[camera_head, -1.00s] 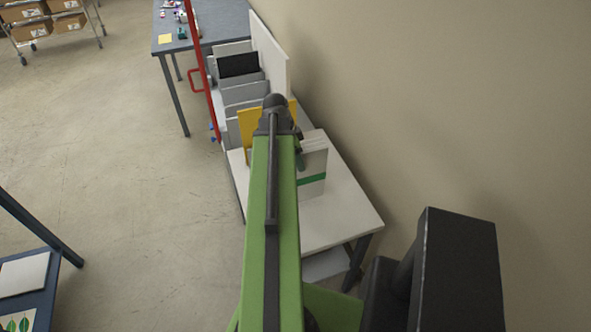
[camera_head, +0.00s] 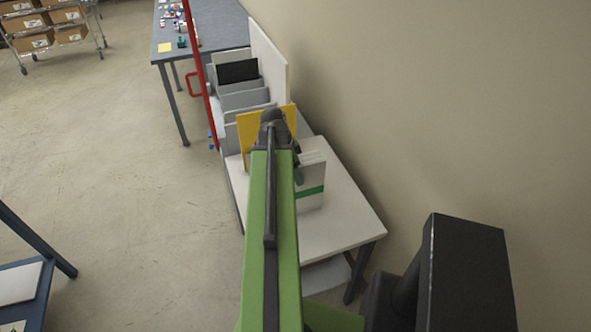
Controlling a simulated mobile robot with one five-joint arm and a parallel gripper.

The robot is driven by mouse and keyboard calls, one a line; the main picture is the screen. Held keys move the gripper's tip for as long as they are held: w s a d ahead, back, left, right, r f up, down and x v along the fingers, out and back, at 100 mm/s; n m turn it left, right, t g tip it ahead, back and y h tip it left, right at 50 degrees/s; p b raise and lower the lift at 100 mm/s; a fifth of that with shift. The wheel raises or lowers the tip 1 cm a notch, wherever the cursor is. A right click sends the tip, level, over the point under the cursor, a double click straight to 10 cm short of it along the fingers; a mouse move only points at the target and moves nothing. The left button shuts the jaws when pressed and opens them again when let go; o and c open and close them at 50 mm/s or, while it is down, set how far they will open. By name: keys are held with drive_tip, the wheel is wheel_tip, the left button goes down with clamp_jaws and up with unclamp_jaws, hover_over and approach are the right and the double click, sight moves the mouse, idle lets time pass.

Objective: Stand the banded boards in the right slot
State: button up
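The banded boards (camera_head: 313,172) are a white stack with a green band, standing upright on the white table (camera_head: 345,215). They are just right of my arm's end, and the arm hides their left part. My gripper (camera_head: 274,128) is seen from behind at the end of my green arm. Its fingers are hidden, so I cannot tell whether it is open or shut, or whether it touches the boards. Beyond it is a grey rack (camera_head: 243,98) with upright dividers forming slots. A black board (camera_head: 238,71) stands in a far slot. Which slot is the right one is unclear.
A yellow panel (camera_head: 248,142) stands at the rack's near end. A red frame (camera_head: 201,80) rises along the rack's left side. The wall (camera_head: 440,110) is close on the right. A blue table (camera_head: 215,30) stands behind. The floor (camera_head: 120,150) at left is open.

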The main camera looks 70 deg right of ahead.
drive_tip(key=shift+o, duration=1.1)
drive_tip(key=shift+r, duration=0.1)
drive_tip(key=p+v, duration=1.1)
drive_tip(key=shift+r, duration=0.35)
drive_tip(key=shift+w+a+r+p, duration=0.1)
drive_tip(key=shift+r+p, duration=0.2)
drive_tip(key=shift+p, duration=0.25)
drive_tip(key=shift+f, duration=0.1)
